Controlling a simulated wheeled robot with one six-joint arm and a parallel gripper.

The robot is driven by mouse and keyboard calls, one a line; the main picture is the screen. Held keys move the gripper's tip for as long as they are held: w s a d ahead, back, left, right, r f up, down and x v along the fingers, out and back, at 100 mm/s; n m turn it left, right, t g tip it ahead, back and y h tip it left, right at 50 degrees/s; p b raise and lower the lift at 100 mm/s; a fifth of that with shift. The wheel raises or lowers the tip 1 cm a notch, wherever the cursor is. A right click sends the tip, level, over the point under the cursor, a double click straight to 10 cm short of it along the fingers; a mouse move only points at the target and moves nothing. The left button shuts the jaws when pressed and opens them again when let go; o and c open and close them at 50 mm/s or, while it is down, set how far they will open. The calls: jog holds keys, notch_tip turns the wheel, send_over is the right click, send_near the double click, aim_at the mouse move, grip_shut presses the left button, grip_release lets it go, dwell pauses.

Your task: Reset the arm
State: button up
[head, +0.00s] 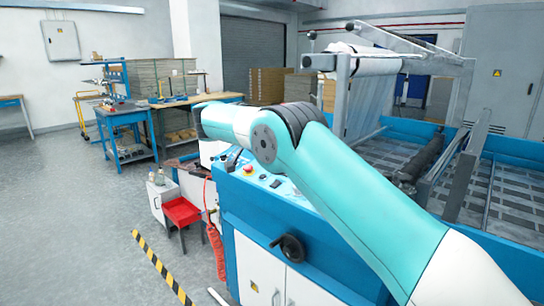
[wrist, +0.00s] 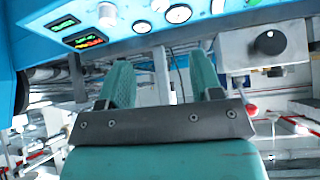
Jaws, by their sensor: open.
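My gripper (wrist: 163,85) shows in the wrist view with its two teal fingers apart and nothing between them. A blue panel (wrist: 230,18) with round dials and lit displays stands just beyond the fingertips; I see no contact with it. In the head view my teal and white arm reaches up from the lower right, bends at the dark joint and extends left over the blue machine console (head: 232,200). The gripper itself is hidden in the head view.
The laminating machine (head: 510,150) with its white roll (head: 372,95) fills the right. A red stool (head: 181,212) and a small white cabinet (head: 160,200) stand left of the console. Workbenches (head: 190,100) are farther back. The grey floor at left (head: 60,220) is clear, with a yellow-black stripe (head: 160,266).

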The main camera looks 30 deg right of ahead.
dwell(0.4)
jog(key=s+a+r+n+t+y, duration=0.2)
jog(key=s+a+r+n+y, duration=0.35)
jog(key=s+a+n, duration=0.4)
jog(key=s+a+f+n+g+y, duration=0.1)
jog(key=s+a+n+y, duration=0.1)
jog(key=s, duration=0.9)
jog(key=s+a+f+n+g+y, duration=0.1)
jog(key=s+a+n+y, duration=0.1)
jog(key=s+n, duration=0.4)
jog(key=s+a+f+n+g+y, duration=0.1)
jog(key=s+a+n, duration=0.3)
jog(key=s, duration=1.2)
jog(key=shift+s+a+f+n+g+y, duration=0.35)
jog(key=shift+n+g+y, duration=0.25)
jog(key=shift+y, duration=0.25)
